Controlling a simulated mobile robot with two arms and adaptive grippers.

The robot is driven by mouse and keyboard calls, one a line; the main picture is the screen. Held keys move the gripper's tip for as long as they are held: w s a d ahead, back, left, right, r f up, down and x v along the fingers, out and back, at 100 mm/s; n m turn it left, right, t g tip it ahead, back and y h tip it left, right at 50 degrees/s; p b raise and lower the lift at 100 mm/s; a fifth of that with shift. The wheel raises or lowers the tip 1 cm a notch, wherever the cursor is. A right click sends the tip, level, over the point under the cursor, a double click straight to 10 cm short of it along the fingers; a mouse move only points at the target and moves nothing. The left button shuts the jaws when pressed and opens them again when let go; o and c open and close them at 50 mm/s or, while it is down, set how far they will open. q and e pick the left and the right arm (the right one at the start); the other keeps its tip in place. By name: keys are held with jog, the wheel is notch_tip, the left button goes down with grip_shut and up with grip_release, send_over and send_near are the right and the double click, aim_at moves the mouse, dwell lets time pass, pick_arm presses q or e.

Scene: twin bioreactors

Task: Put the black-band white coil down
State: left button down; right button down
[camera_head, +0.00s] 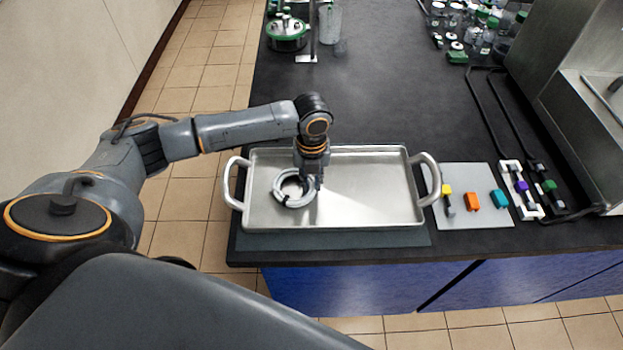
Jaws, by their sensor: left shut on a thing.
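The white coil (280,197) with black bands is over the left part of the silver tray (385,213). My left gripper (312,186) points down at the coil's right side and is shut on it. I cannot tell whether the coil touches the tray floor or is held slightly above it. The gripper hides part of the coil's upper right. The tray has a handle at each end and lies on a dark mat near the bench's front edge. My right gripper is not in view.
A light board (470,216) right of the tray bears yellow, orange (472,201) and teal pieces. Beside it is a white holder (521,190) with a purple piece. A green-lidded vessel (287,35) and bottles stand farther back. The tray's right half is clear.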

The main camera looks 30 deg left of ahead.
pick_arm(q)
jog(key=shift+f, duration=0.1)
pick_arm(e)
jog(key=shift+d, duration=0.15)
pick_arm(q)
jog(key=c, duration=1.3)
grip_release()
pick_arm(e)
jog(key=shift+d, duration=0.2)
